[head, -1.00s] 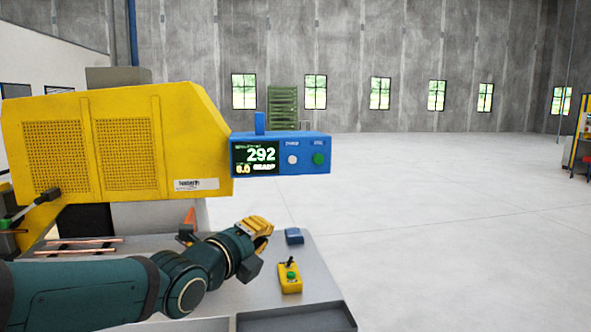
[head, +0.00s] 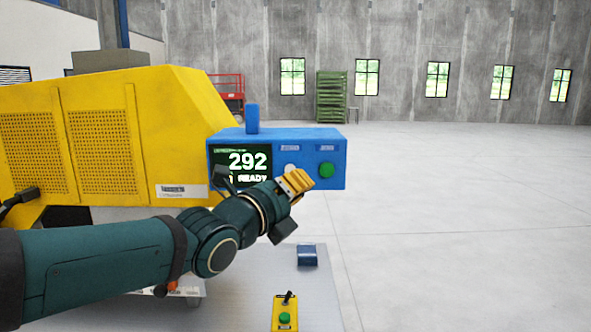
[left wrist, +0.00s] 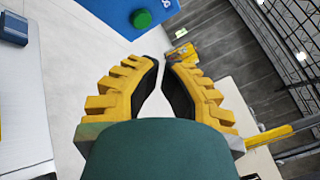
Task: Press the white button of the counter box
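The blue counter box (head: 227,138) hangs beside the yellow machine in the head view, its display reading 292 and READY. Its white button (head: 290,169) shows just above my left gripper (head: 300,183), with its lower part close to or behind the fingers. I cannot tell whether they touch. The green button (head: 327,170) is to the right of the white one. In the left wrist view the box (left wrist: 105,12) and its green button (left wrist: 141,18) lie beyond the fingertips; the white button is not visible there. The left fingertips (left wrist: 161,61) nearly meet and hold nothing. My right gripper is out of view.
The yellow machine (head: 100,130) fills the left of the head view. Below the box, a grey table (head: 250,275) carries a small blue block (head: 307,255) and a yellow control box (head: 285,313) with a green button. Open floor lies to the right.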

